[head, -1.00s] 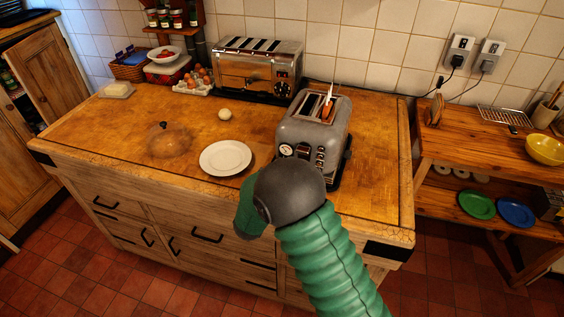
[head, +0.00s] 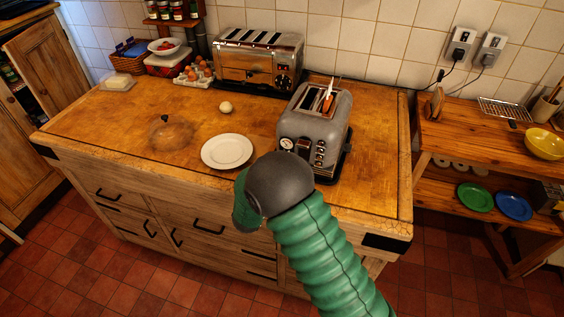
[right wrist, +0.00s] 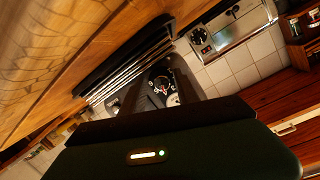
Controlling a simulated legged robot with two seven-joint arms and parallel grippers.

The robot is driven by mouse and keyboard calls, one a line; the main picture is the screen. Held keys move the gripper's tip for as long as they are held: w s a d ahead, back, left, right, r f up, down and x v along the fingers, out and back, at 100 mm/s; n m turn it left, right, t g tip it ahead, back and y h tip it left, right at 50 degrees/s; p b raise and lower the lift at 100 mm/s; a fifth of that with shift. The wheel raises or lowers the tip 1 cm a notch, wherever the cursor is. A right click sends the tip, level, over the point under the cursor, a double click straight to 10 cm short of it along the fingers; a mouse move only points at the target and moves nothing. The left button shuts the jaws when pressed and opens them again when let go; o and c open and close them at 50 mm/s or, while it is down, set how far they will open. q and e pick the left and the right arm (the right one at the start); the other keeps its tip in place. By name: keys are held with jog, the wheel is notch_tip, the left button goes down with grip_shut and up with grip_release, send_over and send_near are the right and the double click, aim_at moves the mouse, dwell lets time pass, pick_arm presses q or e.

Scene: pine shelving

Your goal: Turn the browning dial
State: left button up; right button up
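The grey toaster (head: 315,125) stands at the counter's right front, with a cream gauge (head: 286,143) and several small knobs (head: 320,151) on its front. In the right wrist view, a black dial (right wrist: 162,84) with white marks and a red pointer shows between the dark fingers of my right gripper (right wrist: 168,82). The fingers look apart; contact with the dial cannot be told. A cream round face (right wrist: 173,100) is beside it. My left gripper is out of view.
A long chrome toaster (head: 258,62) with its own dial stands at the back. A white plate (head: 227,151), a glass dome (head: 171,133) and an egg (head: 225,107) are on the wooden counter (head: 110,125). A lower shelf unit (head: 475,150) stands to the right.

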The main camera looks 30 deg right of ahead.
jog(key=shift+o, duration=0.4)
jog(key=shift+r, duration=0.2)
jog(key=v, duration=1.6)
jog(key=shift+a, duration=0.4)
jog(key=shift+s+f, duration=0.1)
jog(key=shift+s, duration=0.05)
